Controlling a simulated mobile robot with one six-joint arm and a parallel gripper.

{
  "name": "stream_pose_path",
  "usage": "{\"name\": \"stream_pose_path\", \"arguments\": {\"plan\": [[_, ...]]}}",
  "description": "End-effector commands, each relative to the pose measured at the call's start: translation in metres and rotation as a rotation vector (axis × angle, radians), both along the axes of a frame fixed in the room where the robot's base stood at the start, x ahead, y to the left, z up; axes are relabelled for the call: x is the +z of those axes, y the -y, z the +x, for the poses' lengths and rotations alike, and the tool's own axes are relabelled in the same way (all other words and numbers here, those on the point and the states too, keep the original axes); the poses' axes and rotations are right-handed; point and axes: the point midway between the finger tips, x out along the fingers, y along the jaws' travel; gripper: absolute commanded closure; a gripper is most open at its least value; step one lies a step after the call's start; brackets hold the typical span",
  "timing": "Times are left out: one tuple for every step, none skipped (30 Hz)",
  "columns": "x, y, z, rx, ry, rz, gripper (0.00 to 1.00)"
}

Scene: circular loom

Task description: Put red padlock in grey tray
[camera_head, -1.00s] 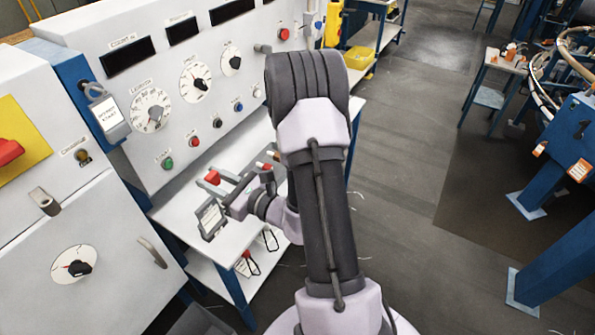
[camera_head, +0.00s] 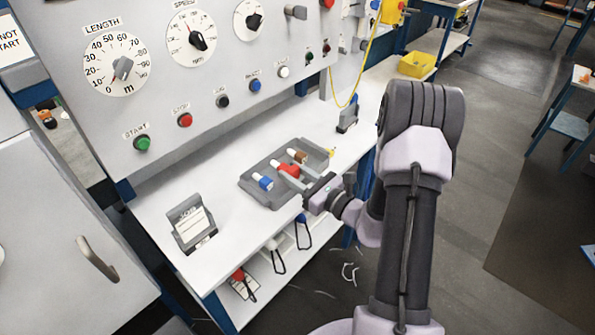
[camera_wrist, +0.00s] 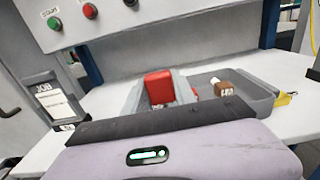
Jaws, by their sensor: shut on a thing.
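The red padlock (camera_head: 290,170) is between the fingers of my gripper (camera_head: 294,181), which is shut on it. In the wrist view the red padlock (camera_wrist: 159,87) stands up between the grey fingers (camera_wrist: 158,101). The grey tray (camera_head: 258,198) lies on the white bench, and the padlock is over its middle part. I cannot tell whether the padlock touches the tray floor. A blue padlock (camera_head: 263,182) and a brown padlock (camera_head: 299,156) lie in the tray on either side of it. The tray's right part also shows in the wrist view (camera_wrist: 262,104).
A job card holder (camera_head: 190,222) stands left of the tray. The control panel (camera_head: 180,90) rises behind. A small grey stand (camera_head: 348,115) and a yellow bin (camera_head: 417,64) are farther right.

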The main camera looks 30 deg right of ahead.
Motion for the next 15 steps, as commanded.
{"name": "stream_pose_path", "arguments": {"plan": [[-0.003,0.007,0.009,0.000,0.002,-0.003,1.00],[-0.004,0.011,0.015,0.001,0.002,-0.002,1.00],[-0.005,0.016,0.022,0.000,0.002,-0.002,1.00],[-0.005,0.020,0.027,0.000,0.003,-0.002,1.00],[-0.006,0.023,0.031,0.000,0.002,-0.003,1.00],[-0.006,0.027,0.037,0.001,0.002,-0.002,1.00],[-0.007,0.030,0.040,0.001,0.002,-0.002,1.00],[-0.007,0.032,0.043,0.001,0.001,-0.002,1.00],[-0.007,0.034,0.046,0.000,0.002,-0.002,1.00],[-0.009,0.035,0.047,0.000,0.001,0.000,1.00],[-0.012,0.036,0.048,0.000,0.000,0.001,1.00],[-0.019,0.036,0.048,0.000,-0.002,0.002,1.00],[-0.025,0.036,0.048,0.000,-0.002,0.002,1.00],[-0.032,0.035,0.048,0.000,-0.002,0.002,1.00],[-0.040,0.036,0.048,0.000,-0.001,0.001,1.00]]}}
